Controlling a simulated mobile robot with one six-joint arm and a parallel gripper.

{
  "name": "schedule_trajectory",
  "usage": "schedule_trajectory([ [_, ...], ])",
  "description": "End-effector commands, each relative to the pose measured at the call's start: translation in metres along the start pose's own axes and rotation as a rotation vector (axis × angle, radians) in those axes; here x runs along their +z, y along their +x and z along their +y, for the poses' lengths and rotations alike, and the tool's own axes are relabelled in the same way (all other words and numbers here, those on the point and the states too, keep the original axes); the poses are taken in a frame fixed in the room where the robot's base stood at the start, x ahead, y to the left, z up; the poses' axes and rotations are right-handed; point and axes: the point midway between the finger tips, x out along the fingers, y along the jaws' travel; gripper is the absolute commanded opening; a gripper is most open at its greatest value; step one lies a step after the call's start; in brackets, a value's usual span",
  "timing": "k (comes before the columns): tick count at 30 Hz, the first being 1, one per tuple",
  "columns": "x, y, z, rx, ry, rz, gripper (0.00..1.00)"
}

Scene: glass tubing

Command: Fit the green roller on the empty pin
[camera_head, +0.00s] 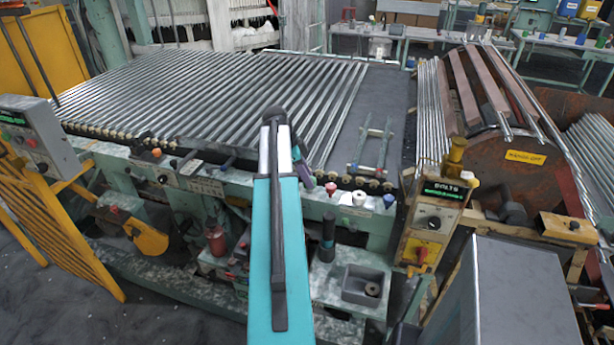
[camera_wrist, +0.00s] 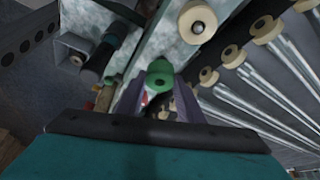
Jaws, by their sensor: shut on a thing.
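The green roller (camera_wrist: 159,76) is between the fingertips of my gripper (camera_wrist: 160,90) in the wrist view. My gripper is shut on it. The roller is near the machine's roller-lined edge and below the large cream knob in the picture. Several cream rollers (camera_wrist: 233,56) sit in a row to its right, apart from it. In the head view my teal arm hides most of my gripper, and I cannot make out the green roller. I cannot pick out the empty pin in either view; part of the row is hidden behind my gripper and arm.
Glass tubes (camera_head: 215,95) lie across the machine bed. Knobs (camera_head: 359,198) stand along its front rail. A black cylinder (camera_head: 327,238) and a grey open box (camera_head: 368,286) are on the lower shelf. A control box (camera_head: 432,222) stands to the right.

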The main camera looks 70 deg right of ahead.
Motion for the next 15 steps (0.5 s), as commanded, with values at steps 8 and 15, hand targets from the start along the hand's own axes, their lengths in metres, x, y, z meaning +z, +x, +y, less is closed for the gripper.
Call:
schedule_trajectory([
  [8, 0.002, 0.0048, 0.0, 0.0, 0.0, 0.0, 0.12],
  [15, 0.0036, 0.0084, 0.0, 0.0, 0.0, 0.0, 0.12],
])
